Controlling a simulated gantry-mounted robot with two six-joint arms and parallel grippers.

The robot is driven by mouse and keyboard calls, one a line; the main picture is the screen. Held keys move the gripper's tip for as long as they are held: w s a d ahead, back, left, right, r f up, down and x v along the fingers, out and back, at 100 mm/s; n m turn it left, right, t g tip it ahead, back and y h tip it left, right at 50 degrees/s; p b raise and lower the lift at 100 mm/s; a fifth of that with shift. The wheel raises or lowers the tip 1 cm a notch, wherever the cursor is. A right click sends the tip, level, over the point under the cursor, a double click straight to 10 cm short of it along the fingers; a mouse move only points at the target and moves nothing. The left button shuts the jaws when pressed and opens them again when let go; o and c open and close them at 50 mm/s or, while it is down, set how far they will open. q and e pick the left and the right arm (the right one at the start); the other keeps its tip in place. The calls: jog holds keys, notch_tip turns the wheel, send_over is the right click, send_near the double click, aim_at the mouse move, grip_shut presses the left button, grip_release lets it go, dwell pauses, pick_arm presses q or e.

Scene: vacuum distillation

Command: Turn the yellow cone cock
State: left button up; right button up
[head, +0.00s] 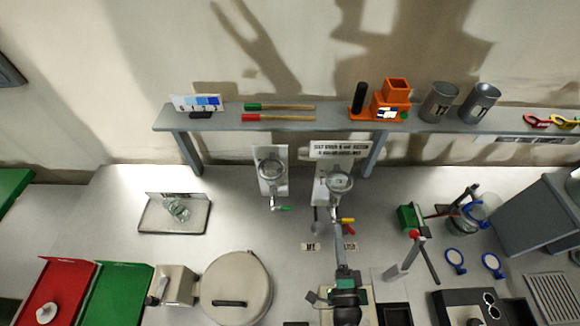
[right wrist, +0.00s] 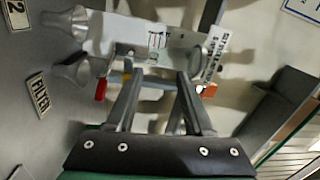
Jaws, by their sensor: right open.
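The yellow cone cock (head: 347,220) shows in the head view as a small yellow handle under the right round gauge-like fitting, just above a red handle (head: 349,230). In the right wrist view a bit of yellow (right wrist: 127,68) shows beside the left fingertip, partly hidden by it, and the red handle (right wrist: 100,89) hangs to its left. My right gripper (head: 341,246) reaches up from the bottom, close below the yellow and red handles. Its two fingers (right wrist: 160,75) are apart with nothing held between them. I cannot tell whether a finger touches the cock. My left gripper is not in view.
A green handle (head: 285,208) hangs on the fitting to the left. A grey shelf (head: 225,121) spans the back. A funnel (right wrist: 72,70) and a FILTER label (right wrist: 38,93) are left of my fingers. A round lidded vessel (head: 236,285) stands at lower left.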

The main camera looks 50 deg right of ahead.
jog(key=w+a+r+t, duration=0.2)
jog(key=w+r, duration=0.2)
jog(key=r, duration=0.4)
jog(key=w+a+r+t+h, duration=0.1)
jog(key=w+r, duration=0.3)
jog(key=r, duration=0.5)
jog(key=w+a+r+m+t+h, duration=0.1)
jog(key=w+a+r+t, duration=0.1)
jog(key=r, duration=0.6)
jog(key=shift+w+a+r+t+b, duration=0.2)
jog(key=shift+w+a+t+b, duration=0.25)
jog(key=shift+w+t, duration=0.4)
